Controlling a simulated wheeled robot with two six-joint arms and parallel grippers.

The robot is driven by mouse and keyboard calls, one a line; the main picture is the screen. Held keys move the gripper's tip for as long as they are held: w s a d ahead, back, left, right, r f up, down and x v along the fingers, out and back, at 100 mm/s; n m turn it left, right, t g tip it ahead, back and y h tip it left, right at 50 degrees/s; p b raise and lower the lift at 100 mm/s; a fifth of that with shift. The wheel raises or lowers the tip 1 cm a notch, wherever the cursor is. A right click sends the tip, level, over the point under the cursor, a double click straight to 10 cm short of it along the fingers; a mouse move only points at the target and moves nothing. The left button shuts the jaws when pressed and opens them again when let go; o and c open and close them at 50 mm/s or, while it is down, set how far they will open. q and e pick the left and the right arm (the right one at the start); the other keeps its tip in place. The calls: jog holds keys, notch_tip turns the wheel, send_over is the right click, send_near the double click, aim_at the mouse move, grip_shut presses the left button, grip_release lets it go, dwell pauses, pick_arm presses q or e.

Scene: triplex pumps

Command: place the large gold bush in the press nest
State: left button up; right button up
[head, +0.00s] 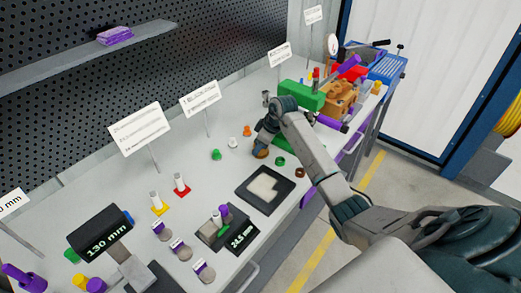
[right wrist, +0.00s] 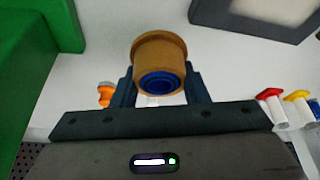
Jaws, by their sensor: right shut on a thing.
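The large gold bush (right wrist: 160,62) is held between the two fingers of my right gripper (right wrist: 160,88) in the right wrist view. It is a flanged gold cylinder, and its open end shows a dark blue ring inside. In the head view my right gripper (head: 262,146) points down over the bench, and a small gold part of the bush (head: 262,154) shows below it. I cannot tell whether the bush touches the bench. I cannot make out the press nest for certain. My left gripper is not in view.
A black tray with a pale inset (head: 249,198) lies in front of the gripper. A green block (head: 300,96) and an orange-brown pump body (head: 338,98) stand behind it. Small green, white and orange parts (head: 247,130) sit nearby. A 130 mm display (head: 102,240) stands front left.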

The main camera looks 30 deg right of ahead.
jog(key=shift+f+p, duration=0.5)
jog(key=shift+f, duration=1.05)
jog(key=shift+f, duration=0.15)
jog(key=o, duration=1.1)
jog(key=shift+s, duration=0.1)
jog(key=shift+o, duration=0.2)
